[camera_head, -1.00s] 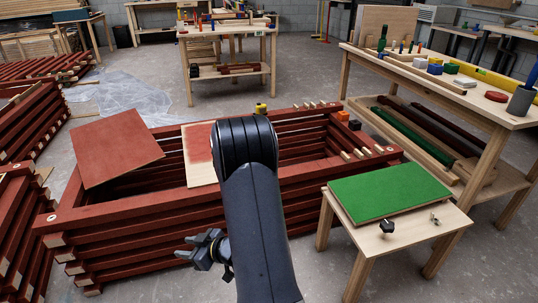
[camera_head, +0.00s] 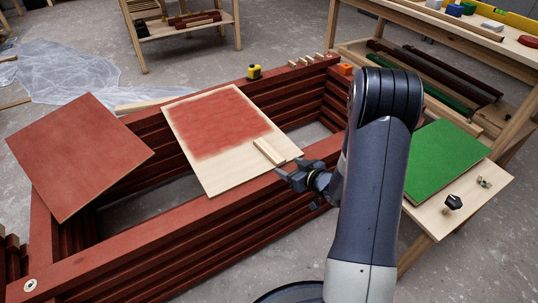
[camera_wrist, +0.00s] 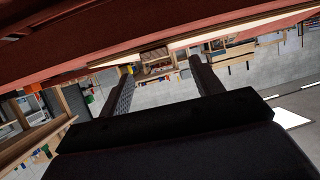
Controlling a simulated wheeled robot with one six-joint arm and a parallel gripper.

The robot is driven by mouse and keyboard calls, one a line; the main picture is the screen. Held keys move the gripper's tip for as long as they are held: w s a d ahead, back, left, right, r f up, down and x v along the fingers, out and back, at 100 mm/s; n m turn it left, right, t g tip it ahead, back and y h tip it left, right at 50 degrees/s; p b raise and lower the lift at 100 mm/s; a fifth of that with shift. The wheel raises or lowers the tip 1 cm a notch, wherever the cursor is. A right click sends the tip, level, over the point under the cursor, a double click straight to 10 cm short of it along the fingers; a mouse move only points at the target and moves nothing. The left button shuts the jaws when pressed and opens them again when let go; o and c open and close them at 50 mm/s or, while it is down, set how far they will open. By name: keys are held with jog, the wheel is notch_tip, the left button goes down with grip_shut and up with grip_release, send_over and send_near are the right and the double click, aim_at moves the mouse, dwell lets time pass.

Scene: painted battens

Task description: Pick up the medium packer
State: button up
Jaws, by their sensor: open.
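Two pale wooden strips (camera_head: 269,151), which look like packers, lie side by side on the bare front right part of a board (camera_head: 205,165) with a red painted patch. Several more small pale pieces (camera_head: 314,60) lie in a row on the far red batten. I cannot tell which piece is the medium packer. My gripper (camera_head: 288,174) is open beside the near batten, just in front of the board's right corner and close to the two strips. In the wrist view, its fingers (camera_wrist: 164,82) are spread, with no held piece visible between them.
Red battens (camera_head: 165,235) are stacked as a hollow frame under the boards. A red panel (camera_head: 80,155) lies across its left side. A yellow tape measure (camera_head: 254,72) and an orange block (camera_head: 345,70) sit on the far side. A green panel (camera_head: 440,160) lies on a small table at right.

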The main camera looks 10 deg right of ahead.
aim_at(280, 160)
jog(key=x, duration=0.2)
jog(key=b+x, duration=0.1)
jog(key=shift+w+d+f, duration=0.2)
jog(key=shift+w, duration=0.1)
jog(key=shift+w+a, duration=0.2)
jog(key=shift+w, duration=0.25)
jog(key=shift+c, duration=0.4)
jog(key=c, duration=1)
